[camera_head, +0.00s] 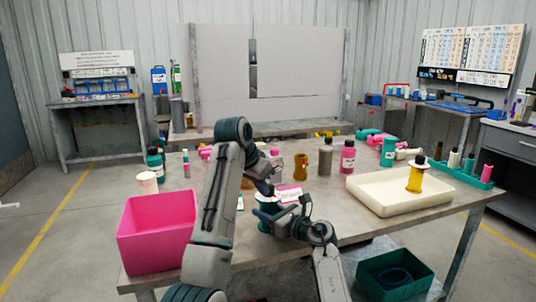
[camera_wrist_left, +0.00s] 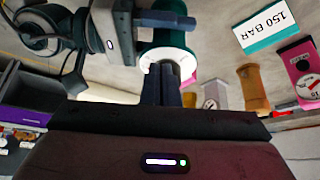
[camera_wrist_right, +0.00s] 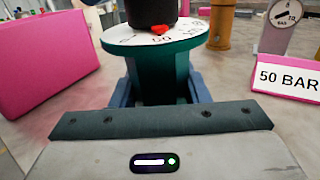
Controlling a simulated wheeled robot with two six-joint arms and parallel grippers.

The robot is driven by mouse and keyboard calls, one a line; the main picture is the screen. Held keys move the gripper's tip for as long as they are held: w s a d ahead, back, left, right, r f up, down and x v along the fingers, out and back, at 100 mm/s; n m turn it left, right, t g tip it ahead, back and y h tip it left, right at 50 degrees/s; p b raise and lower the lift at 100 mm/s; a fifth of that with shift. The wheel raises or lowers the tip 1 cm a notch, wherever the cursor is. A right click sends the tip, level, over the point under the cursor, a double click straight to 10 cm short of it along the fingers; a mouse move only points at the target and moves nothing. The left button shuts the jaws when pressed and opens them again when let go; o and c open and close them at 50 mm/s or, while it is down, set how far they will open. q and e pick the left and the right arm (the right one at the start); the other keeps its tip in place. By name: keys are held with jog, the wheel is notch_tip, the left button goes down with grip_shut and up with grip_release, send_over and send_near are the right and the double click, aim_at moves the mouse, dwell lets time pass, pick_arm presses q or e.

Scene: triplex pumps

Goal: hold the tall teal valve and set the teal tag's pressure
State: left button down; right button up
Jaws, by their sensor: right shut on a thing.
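The tall teal valve (camera_wrist_right: 160,72) stands upright in my right wrist view, with a white dial (camera_wrist_right: 125,33), a red pointer (camera_wrist_right: 160,28) and a dark knob on top (camera_wrist_right: 150,10). The pointer lies near digits I cannot read surely. My right gripper (camera_wrist_right: 160,98) is shut on the valve's teal body. My left gripper (camera_wrist_left: 168,88) is at the knob end of the valve (camera_wrist_left: 168,28); whether its jaws press the knob is unclear. The teal tag (camera_wrist_left: 268,25) reads 150 BAR. In the head view my arms partly hide the valve (camera_head: 266,212).
A pink tag (camera_wrist_right: 289,77) reading 50 BAR stands to the right. A pink bin (camera_head: 157,232) is at the table's front left, a cream tray (camera_head: 385,198) at the right. Yellow (camera_wrist_right: 222,25) and grey (camera_wrist_right: 280,25) valves stand behind. Several bottles stand farther back.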

pick_arm(q)
jog(key=shift+s, duration=0.1)
jog(key=shift+s, duration=0.25)
jog(key=shift+a+r, duration=0.1)
jog(key=shift+r, duration=0.1)
notch_tip(320, 180, up, 6)
jog(key=shift+f, duration=0.15)
jog(key=shift+a, duration=0.1)
jog(key=shift+w+a+f, duration=0.3)
jog(key=shift+w+f, duration=0.05)
jog(key=shift+f, duration=0.65)
jog(key=shift+w+a+f, duration=0.3)
jog(key=shift+w+f, duration=0.05)
jog(key=shift+f, duration=0.65)
jog(key=shift+w+a+f, duration=0.3)
jog(key=shift+w+f, duration=0.05)
jog(key=shift+f, duration=0.65)
